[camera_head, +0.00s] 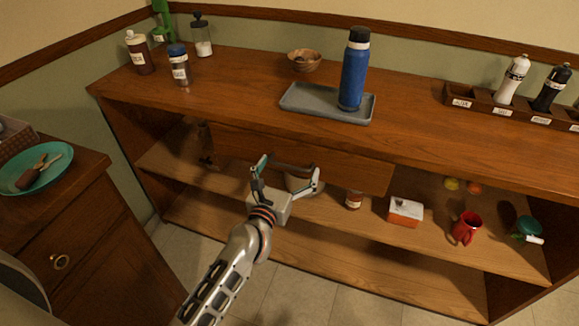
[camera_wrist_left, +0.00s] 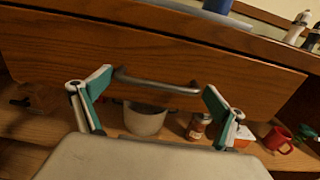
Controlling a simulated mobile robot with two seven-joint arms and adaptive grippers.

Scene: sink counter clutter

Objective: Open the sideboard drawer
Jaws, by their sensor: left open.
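The sideboard drawer (camera_head: 345,169) is a wide wooden front under the sideboard top (camera_head: 230,92). It also fills the upper part of the left wrist view (camera_wrist_left: 210,65). Its dark metal bar handle (camera_wrist_left: 158,84) runs across the lower middle of the front. My left gripper (camera_head: 288,172) is open at the drawer front. In the left wrist view its two teal-padded fingers (camera_wrist_left: 158,98) stand one on each side of the handle, and I see no grip on it. Part of the handle is hidden by the gripper in the head view. My right gripper is not in view.
A blue bottle (camera_head: 354,72) stands on a grey tray (camera_head: 318,107) above the drawer. The shelf below holds a white pot (camera_wrist_left: 145,118), a jar (camera_head: 353,199), an orange-and-white box (camera_head: 405,212) and a red mug (camera_head: 466,228). A separate cabinet (camera_head: 75,215) stands at left.

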